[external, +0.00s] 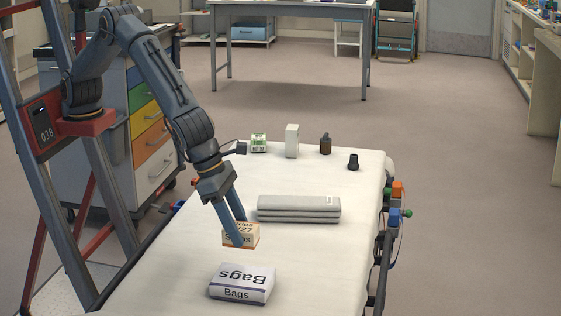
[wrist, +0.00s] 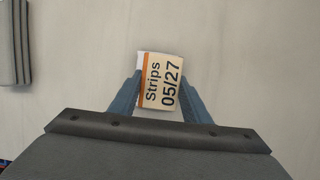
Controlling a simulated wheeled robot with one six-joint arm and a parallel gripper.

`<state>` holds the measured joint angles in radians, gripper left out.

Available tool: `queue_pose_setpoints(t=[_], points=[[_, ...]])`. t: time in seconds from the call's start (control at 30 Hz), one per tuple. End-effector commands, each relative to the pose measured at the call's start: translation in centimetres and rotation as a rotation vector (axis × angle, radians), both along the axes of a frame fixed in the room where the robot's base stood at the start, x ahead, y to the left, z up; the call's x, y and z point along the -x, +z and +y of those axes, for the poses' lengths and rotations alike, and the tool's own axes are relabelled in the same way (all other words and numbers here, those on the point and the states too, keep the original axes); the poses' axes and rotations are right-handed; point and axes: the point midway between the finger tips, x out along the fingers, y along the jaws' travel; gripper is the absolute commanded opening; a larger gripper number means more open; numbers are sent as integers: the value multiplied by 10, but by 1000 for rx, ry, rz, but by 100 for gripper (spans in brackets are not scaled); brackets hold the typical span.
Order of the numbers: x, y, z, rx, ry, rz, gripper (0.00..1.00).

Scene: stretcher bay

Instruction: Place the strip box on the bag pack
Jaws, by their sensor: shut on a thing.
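The strip box (external: 241,235) is a small cream box with an orange edge. It is held between the two blue fingers of my gripper (external: 240,226), above the stretcher's white sheet. In the wrist view the strip box (wrist: 159,83) reads "Strips 05/27", with my gripper's fingers (wrist: 160,90) on its two sides. The bag pack (external: 241,283) is a white and purple-grey box marked "Bags", lying flat on the sheet nearer the camera than the strip box. A small white edge shows behind the strip box in the wrist view; I cannot tell what it is.
A folded grey blanket (external: 299,208) lies just beyond my gripper. A green-and-white box (external: 259,143), a white box (external: 292,140), a brown bottle (external: 326,144) and a black item (external: 353,162) stand at the far end. The sheet right of the bag pack is clear.

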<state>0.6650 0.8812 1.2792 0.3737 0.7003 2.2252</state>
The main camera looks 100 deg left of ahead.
Motion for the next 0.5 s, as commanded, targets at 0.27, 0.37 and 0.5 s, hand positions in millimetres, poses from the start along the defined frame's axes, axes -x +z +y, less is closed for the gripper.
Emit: queue_pose_setpoints(t=[0.27, 0.37, 0.5], points=[[1, -46, 0, -1, 0, 2, 21], [0, -53, 0, 0, 0, 0, 21], [0, -64, 1, -1, -1, 1, 21]])
